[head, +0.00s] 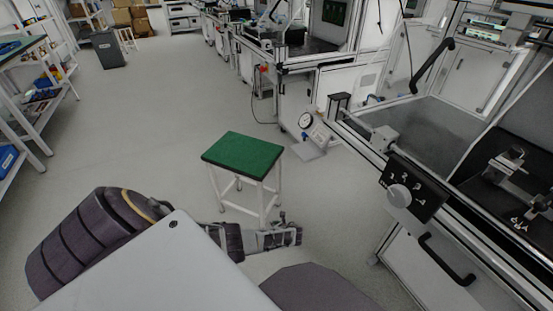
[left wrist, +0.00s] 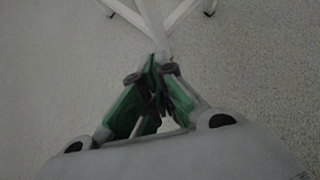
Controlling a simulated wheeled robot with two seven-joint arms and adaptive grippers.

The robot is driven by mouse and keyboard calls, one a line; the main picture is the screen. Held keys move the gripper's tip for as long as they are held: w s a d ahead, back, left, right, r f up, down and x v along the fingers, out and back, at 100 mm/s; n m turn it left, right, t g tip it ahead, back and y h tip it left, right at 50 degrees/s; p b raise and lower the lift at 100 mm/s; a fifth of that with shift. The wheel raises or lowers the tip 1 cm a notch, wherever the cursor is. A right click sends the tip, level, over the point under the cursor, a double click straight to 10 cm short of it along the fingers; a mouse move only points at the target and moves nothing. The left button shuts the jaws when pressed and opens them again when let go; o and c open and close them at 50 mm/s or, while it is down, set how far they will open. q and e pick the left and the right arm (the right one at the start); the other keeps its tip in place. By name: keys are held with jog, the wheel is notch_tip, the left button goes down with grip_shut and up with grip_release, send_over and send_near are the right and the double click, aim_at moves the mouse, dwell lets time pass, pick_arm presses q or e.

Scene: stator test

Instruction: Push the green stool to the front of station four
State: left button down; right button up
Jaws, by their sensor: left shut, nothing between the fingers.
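The green stool (head: 243,154) stands upright on the floor in the middle of the head view, with a flat green top and white legs. Its lower legs also show at the top of the left wrist view (left wrist: 150,18). My left gripper (head: 292,236) is low in front of the stool, just below its front legs in the picture. In the left wrist view the left gripper's fingertips (left wrist: 155,72) are together and empty, close to the stool's legs. I cannot tell whether they touch. My right gripper is not in view.
A workstation with a control panel (head: 413,187) and black handle stands at the right. White shelves (head: 40,107) line the left. A grey bin (head: 108,49) stands farther back. Floor left of the stool is clear.

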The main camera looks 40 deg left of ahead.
pick_arm(q)
jog(key=shift+p+v, duration=0.65)
jog(key=shift+v, duration=0.55)
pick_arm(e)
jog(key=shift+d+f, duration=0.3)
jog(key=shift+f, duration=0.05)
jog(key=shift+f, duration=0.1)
